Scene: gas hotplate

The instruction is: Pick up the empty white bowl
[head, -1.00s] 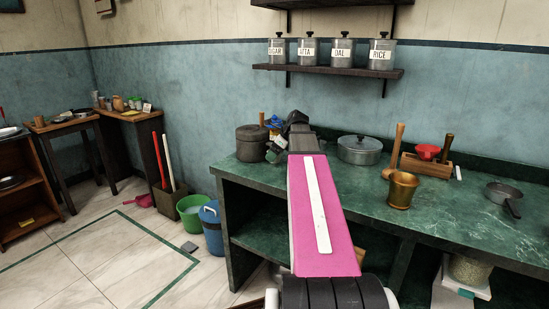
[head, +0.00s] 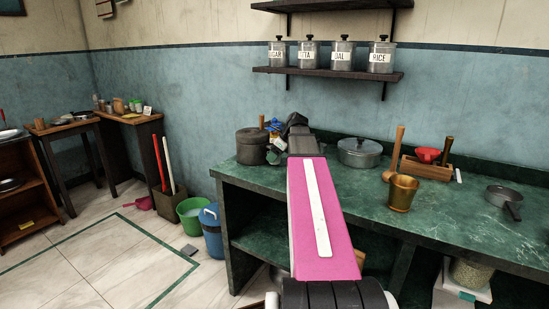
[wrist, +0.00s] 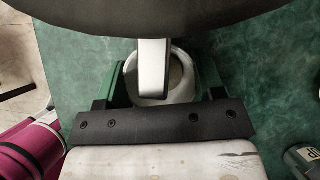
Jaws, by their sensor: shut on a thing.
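In the wrist view the white bowl (wrist: 184,91) sits between the green fingers of my gripper (wrist: 164,78), which is shut on it. Only part of its rim and its pale inside show. A light upright bar crosses in front of it, and a large dark rounded shape covers the top of the view. In the head view my pink arm link hides most of the gripper, and I cannot make out the bowl there. I cannot tell whether the bowl touches the green counter (wrist: 262,85).
In the head view a dark lidded pot (head: 250,147) stands left of my wrist. Labelled canisters (head: 340,54) line the shelf (head: 330,73) above.

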